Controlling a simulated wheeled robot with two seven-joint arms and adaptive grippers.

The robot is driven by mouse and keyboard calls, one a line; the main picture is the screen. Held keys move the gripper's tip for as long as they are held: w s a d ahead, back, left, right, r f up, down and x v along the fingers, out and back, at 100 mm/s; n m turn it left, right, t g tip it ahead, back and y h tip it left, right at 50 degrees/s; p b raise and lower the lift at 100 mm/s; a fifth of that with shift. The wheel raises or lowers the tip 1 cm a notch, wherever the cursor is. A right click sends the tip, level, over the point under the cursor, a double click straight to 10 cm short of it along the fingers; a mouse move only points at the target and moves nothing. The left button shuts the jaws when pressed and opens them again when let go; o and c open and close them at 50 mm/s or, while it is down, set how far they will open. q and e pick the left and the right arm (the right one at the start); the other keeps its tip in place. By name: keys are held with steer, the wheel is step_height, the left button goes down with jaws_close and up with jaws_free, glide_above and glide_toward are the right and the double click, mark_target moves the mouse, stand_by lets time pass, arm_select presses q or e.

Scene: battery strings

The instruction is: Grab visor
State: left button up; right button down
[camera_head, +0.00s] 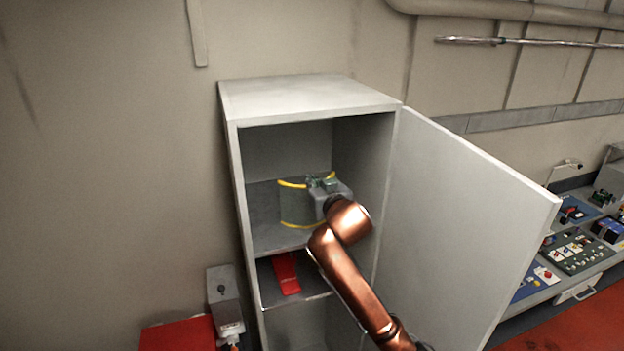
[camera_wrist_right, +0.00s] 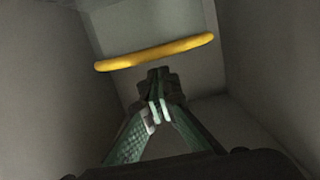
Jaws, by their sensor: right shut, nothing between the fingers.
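The visor (camera_head: 294,205) stands on the upper shelf inside the open grey cabinet. It is a curved, see-through sheet with a yellow upper edge and a yellow lower edge. In the right wrist view a yellow edge (camera_wrist_right: 155,52) of it runs across, beyond my fingertips. My right gripper (camera_head: 320,183) is inside the cabinet at the visor's upper right part. In the wrist view its fingers (camera_wrist_right: 158,95) are together and hold nothing. Whether they touch the visor I cannot tell. My arm and gripper hide the visor's right side. My left gripper is not in view.
The cabinet (camera_head: 310,97) has side walls close around my right gripper. Its door (camera_head: 460,220) is swung open to the right. A red object (camera_head: 285,273) lies on the shelf below. A grey box (camera_head: 224,295) stands left of the cabinet, and a bench with panels (camera_head: 575,252) stands right.

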steer(key=shift+s+f, duration=0.25)
steer(key=shift+f, duration=0.6)
